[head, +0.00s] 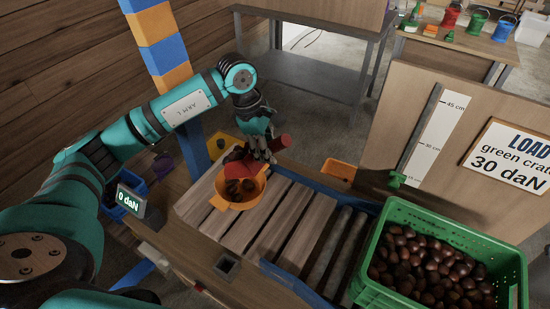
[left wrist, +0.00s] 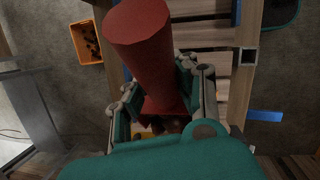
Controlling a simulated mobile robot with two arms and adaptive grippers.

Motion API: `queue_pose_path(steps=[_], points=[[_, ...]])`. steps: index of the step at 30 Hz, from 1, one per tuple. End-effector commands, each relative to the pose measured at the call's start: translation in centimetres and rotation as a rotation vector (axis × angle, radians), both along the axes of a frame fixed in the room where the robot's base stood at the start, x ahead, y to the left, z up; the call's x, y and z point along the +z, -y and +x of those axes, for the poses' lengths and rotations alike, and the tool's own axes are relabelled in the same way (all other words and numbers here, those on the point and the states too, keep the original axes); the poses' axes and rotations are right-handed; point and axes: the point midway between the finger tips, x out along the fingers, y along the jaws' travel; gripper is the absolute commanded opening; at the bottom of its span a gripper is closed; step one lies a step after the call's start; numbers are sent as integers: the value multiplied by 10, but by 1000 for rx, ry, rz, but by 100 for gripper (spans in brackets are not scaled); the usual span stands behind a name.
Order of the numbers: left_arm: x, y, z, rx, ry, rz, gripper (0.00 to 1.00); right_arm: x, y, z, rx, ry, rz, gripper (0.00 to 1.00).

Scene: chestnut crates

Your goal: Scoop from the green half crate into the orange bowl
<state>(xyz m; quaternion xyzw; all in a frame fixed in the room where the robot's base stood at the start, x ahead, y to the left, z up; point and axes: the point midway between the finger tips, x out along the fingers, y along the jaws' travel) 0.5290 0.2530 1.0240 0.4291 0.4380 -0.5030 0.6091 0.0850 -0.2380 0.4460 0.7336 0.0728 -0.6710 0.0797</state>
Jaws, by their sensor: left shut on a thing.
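The orange bowl (head: 226,206) sits on the slatted wooden bench with several dark chestnuts (head: 234,188) in it. My left gripper (head: 263,147) is just above and behind the bowl, shut on the red scoop (head: 283,143). The red scoop's head is over the bowl's back edge; its contents and tilt are hard to tell. In the left wrist view the scoop's handle (left wrist: 150,55) stands up between the fingers, with chestnuts dimly visible below. The green half crate (head: 507,256), full of chestnuts (head: 430,268), stands at the right. My right gripper is not in view.
A small orange bin (head: 339,171) is beyond the bench's far edge. Rollers (head: 345,250) lie between the slats and the green crate. A display (head: 131,199) reads 0 daN. A board with a height scale (head: 433,131) and load sign (head: 513,156) stands behind the crate.

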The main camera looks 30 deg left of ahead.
Motion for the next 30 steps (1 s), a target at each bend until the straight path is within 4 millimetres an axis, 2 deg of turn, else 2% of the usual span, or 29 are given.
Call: queue_pose_path(steps=[21, 30], points=[[29, -54, 4, 4, -27, -365, 0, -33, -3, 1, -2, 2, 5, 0], [37, -67, 5, 1, -32, -450, 0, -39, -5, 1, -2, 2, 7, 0]])
